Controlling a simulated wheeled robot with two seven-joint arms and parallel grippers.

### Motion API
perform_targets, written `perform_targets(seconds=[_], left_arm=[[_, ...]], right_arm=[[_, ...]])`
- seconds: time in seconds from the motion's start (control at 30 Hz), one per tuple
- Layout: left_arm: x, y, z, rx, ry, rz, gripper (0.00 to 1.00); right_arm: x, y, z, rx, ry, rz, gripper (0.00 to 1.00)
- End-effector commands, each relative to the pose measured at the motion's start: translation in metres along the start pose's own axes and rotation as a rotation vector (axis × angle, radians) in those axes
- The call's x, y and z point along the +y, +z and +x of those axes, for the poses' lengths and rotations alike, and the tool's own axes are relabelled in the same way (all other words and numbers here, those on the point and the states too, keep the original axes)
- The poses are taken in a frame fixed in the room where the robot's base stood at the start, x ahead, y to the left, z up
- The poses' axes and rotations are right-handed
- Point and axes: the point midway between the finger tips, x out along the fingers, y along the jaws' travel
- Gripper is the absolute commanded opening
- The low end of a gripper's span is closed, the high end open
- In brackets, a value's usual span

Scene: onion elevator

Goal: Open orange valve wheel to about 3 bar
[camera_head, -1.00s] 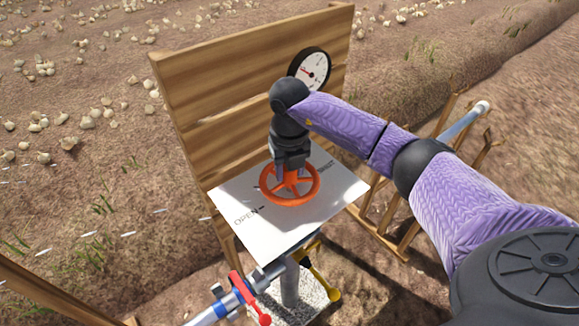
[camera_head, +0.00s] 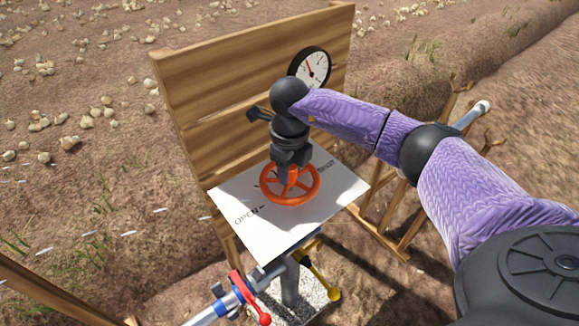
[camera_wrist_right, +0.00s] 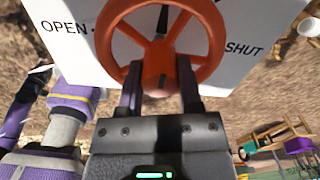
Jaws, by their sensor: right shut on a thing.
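The orange valve wheel (camera_head: 290,184) lies flat over a white plate (camera_head: 283,226) marked OPEN on its left side. In the right wrist view the wheel (camera_wrist_right: 206,72) shows OPEN at left and SHUT at right. My right gripper (camera_head: 289,168) reaches down from above. Its two fingers (camera_wrist_right: 160,82) are closed around the wheel's orange hub. A round white pressure gauge (camera_head: 312,68) with a red needle hangs on the wooden board behind. The needle points to the upper left; the numbers are too small to read. My left gripper is out of view.
The wooden board (camera_head: 240,75) stands close behind the plate. Below are a pipe with a red lever (camera_head: 249,298) and a yellow lever (camera_head: 325,285). A wooden rack (camera_head: 400,225) stands at the right. Onions lie on the soil behind.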

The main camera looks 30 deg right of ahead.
Motion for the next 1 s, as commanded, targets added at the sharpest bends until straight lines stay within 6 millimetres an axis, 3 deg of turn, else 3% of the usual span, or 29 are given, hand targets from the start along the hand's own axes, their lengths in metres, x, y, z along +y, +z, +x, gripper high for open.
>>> perform_targets(seconds=[0.47, 0.5, 0.63, 0.9, 1.0], left_arm=[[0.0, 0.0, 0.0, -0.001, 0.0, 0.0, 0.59], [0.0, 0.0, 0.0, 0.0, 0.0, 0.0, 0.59], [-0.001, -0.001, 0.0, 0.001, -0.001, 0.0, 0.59], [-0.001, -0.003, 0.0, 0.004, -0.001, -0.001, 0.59], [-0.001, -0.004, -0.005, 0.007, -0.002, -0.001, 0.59]], right_arm=[[0.0, 0.0, -0.001, -0.002, -0.001, -0.011, 0.0], [0.0, 0.0, -0.001, -0.002, -0.001, -0.01, 0.54], [0.0, 0.0, 0.0, -0.002, -0.001, -0.01, 0.81], [0.0, 0.0, -0.001, -0.001, 0.0, -0.01, 0.81], [-0.001, 0.001, -0.016, -0.004, -0.001, -0.01, 0.81]])
